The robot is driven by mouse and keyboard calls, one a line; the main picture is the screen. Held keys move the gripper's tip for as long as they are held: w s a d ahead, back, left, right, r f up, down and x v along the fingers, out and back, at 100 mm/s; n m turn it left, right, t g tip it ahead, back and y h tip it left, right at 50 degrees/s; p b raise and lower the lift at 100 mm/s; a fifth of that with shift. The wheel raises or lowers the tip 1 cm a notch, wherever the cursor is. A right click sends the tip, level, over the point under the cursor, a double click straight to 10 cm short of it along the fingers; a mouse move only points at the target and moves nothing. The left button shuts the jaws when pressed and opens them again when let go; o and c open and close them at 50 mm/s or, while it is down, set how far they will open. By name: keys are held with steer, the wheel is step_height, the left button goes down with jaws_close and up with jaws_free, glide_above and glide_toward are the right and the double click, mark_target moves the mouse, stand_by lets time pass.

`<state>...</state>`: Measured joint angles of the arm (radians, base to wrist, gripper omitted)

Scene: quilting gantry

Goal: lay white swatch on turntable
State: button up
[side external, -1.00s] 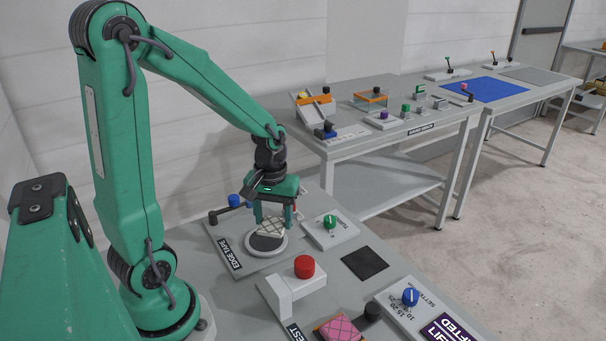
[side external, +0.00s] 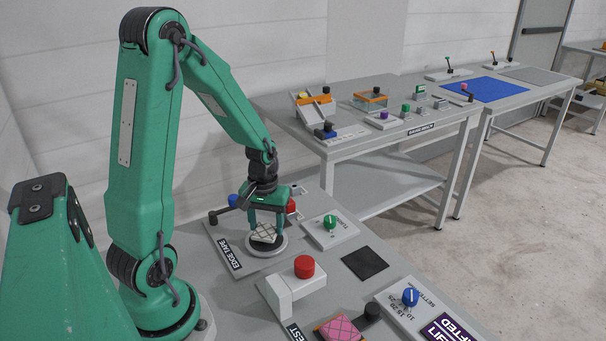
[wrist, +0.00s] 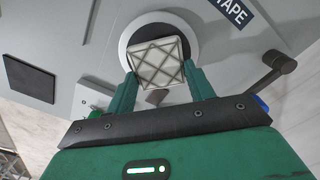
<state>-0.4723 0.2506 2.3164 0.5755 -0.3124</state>
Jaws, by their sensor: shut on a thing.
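The white swatch (side external: 264,233), a small pale square with dark crossing lines, is held between the fingers of my gripper (side external: 266,226). In the wrist view the swatch (wrist: 158,60) sits between the two green fingertips (wrist: 162,80). The turntable (side external: 283,247) is a round disc with a pale rim and dark centre, directly beneath the swatch. It also shows in the wrist view (wrist: 192,36), where the swatch covers much of its centre. I cannot tell whether the swatch touches the turntable.
A plate labelled EDGE TAPE (side external: 222,243) lies around the turntable. A green knob (side external: 330,222) on a white panel stands to the right. A dark square pad (side external: 364,263) and a red button (side external: 304,267) on a white stand are nearer. A pink swatch (side external: 340,329) lies in front.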

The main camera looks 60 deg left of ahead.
mark_target(267, 228)
steer(key=shift+f, duration=0.65)
steer(key=shift+f, duration=0.1)
steer(key=o, duration=0.9)
steer(key=shift+o, duration=0.2)
step_height(267, 228, up, 12)
stand_by(0.5)
